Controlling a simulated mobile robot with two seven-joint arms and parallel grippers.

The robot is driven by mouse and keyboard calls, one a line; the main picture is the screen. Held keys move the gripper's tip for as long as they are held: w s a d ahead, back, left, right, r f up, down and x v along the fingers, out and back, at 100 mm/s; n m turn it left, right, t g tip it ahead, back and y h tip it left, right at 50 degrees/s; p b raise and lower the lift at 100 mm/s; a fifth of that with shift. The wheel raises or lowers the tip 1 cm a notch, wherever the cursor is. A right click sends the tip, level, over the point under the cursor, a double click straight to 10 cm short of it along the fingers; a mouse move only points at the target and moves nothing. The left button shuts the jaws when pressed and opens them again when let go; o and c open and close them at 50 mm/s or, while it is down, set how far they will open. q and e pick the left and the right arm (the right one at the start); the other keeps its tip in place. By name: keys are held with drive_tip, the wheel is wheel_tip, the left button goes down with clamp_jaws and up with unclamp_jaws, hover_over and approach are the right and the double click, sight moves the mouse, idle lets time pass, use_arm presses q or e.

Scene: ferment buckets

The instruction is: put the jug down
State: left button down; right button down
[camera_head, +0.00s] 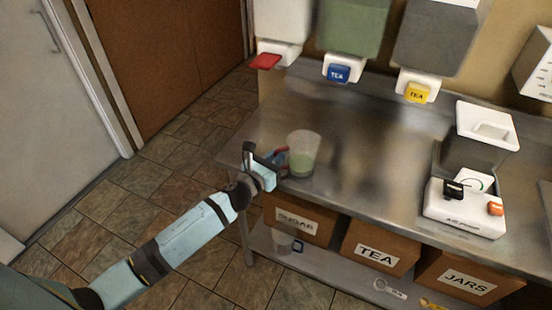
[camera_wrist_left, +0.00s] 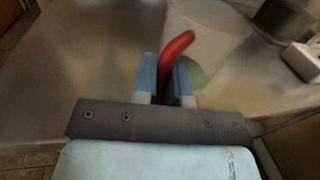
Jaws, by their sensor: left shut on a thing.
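The jug (camera_head: 304,150) is a clear, cup-shaped vessel with pale green contents and a red handle. It is upright at the left end of the steel counter in the head view. My left gripper (camera_head: 279,160) is at its left side, shut on the handle. In the left wrist view the red handle (camera_wrist_left: 176,48) stands between the two blue fingers of my left gripper (camera_wrist_left: 166,78), with a pale green part of the jug just behind. I cannot tell whether the jug's base touches the counter. My right gripper is not in view.
The steel counter (camera_head: 350,160) is bare right of the jug. A white appliance (camera_head: 465,205) stands farther right. Dispensers with red (camera_head: 265,61), blue (camera_head: 339,73) and yellow (camera_head: 418,92) taps hang above the back. Boxes marked sugar (camera_head: 298,222), TEA (camera_head: 378,248) and JARS (camera_head: 466,280) sit below.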

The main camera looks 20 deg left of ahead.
use_arm(q)
drive_tip(key=shift+f, duration=0.15)
drive_tip(key=c, duration=1.2)
unclamp_jaws()
drive_tip(key=shift+o, duration=0.2)
